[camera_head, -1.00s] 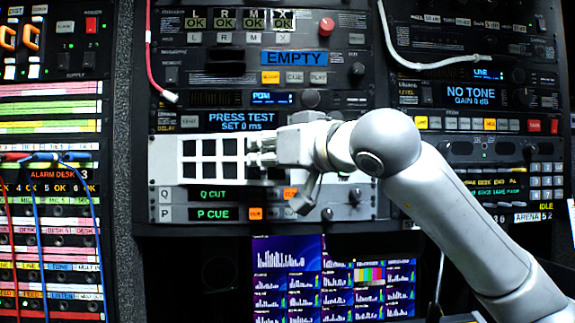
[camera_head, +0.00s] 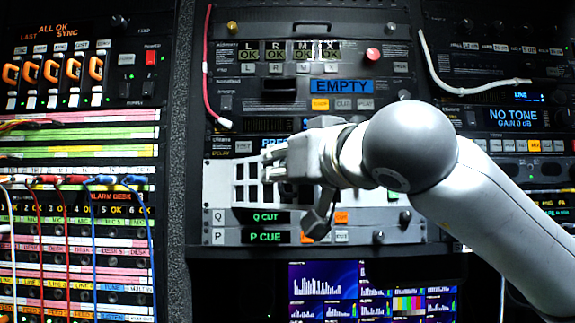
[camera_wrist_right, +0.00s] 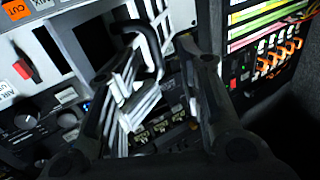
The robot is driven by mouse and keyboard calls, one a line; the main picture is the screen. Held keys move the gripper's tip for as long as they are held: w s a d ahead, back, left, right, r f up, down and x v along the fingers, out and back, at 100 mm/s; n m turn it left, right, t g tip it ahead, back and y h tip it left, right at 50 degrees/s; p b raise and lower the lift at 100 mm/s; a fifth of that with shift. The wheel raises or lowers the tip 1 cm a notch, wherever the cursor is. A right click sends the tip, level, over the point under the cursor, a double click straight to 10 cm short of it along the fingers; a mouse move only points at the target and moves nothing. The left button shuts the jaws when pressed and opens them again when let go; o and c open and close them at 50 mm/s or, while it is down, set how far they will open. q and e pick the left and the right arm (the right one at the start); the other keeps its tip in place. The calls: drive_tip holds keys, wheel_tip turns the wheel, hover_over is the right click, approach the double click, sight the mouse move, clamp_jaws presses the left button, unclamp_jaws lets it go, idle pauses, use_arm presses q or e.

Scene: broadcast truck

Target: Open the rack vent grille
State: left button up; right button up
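The vent grille (camera_head: 250,182) is a white panel with a grid of dark openings in the middle rack. It looks angled out from the rack face, with a dark gap along its lower edge; how far it stands out is unclear. My right gripper (camera_head: 275,162) is over its right part and hides it there. In the right wrist view, the fingers of my right gripper (camera_wrist_right: 152,78) are apart. A black loop handle (camera_wrist_right: 148,35) and white slats (camera_wrist_right: 128,90) show between and beyond them; contact cannot be told. My left gripper is not in view.
A left rack (camera_head: 80,180) carries plugged red and blue cables. Q CUT and P CUE panels (camera_head: 222,237) are below; screens (camera_head: 365,295) sit lower.

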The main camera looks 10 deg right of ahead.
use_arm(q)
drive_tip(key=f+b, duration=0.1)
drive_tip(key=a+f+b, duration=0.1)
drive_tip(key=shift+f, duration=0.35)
use_arm(e)
drive_tip(key=s+a, duration=0.5)
drive_tip(key=s, duration=0.6)
drive_tip(key=shift+a, duration=0.35)
drive_tip(key=shift+f, duration=0.1)
idle(0.3)
